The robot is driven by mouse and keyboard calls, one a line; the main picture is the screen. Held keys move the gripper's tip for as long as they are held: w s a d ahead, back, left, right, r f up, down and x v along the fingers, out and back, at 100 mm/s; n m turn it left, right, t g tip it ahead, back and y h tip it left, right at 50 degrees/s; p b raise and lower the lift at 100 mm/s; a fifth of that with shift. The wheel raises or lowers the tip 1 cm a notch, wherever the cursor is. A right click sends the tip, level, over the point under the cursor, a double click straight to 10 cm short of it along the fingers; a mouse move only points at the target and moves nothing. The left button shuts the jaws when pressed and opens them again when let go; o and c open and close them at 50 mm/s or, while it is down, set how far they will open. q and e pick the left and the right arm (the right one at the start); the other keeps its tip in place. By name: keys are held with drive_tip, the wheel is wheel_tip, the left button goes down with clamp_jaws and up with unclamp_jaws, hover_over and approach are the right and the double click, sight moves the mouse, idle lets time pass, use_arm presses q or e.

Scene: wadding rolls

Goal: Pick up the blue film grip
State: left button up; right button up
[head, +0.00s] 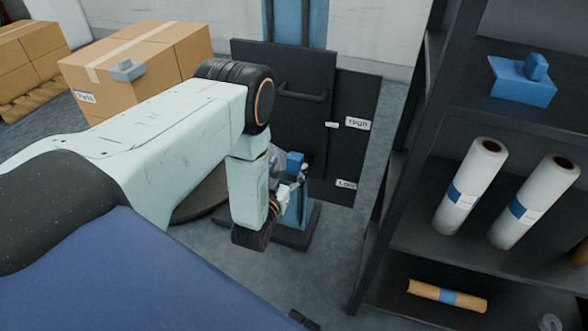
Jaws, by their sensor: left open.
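A small blue block (295,158), which looks like the film grip, shows at the lower front of the dark wrapping-machine panel. My left arm reaches in from the left and bends down in front of the machine. My left gripper (297,180) is open, small in view and partly hidden by its own wrist. It is just below the blue block in the picture; I cannot tell whether they touch. A pale, translucent patch, perhaps film, shows left of the block. My right gripper is not in view.
A dark shelf rack at right holds a blue block-shaped object (522,86), white rolls (470,187) with blue bands and a brown roll (447,295). Cardboard boxes (140,62) stand at back left. A dark round turntable (205,200) lies behind my arm. Grey floor lies before the rack.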

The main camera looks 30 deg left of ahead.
sight(293, 160)
use_arm(q)
drive_tip(key=shift+w+d, duration=0.1)
drive_tip(key=shift+w, duration=0.4)
drive_tip(key=x, duration=0.1)
drive_tip(key=b+x, duration=0.2)
drive_tip(key=x, duration=0.1)
drive_tip(key=shift+a+f, duration=0.25)
drive_tip(key=shift+w+b, duration=0.2)
drive_tip(key=shift+b, duration=0.1)
drive_tip(key=shift+d+r, duration=0.2)
drive_tip(key=shift+r, duration=0.05)
drive_tip(key=shift+a+f, duration=0.1)
drive_tip(key=shift+c, duration=0.9)
drive_tip(key=c, duration=1.1)
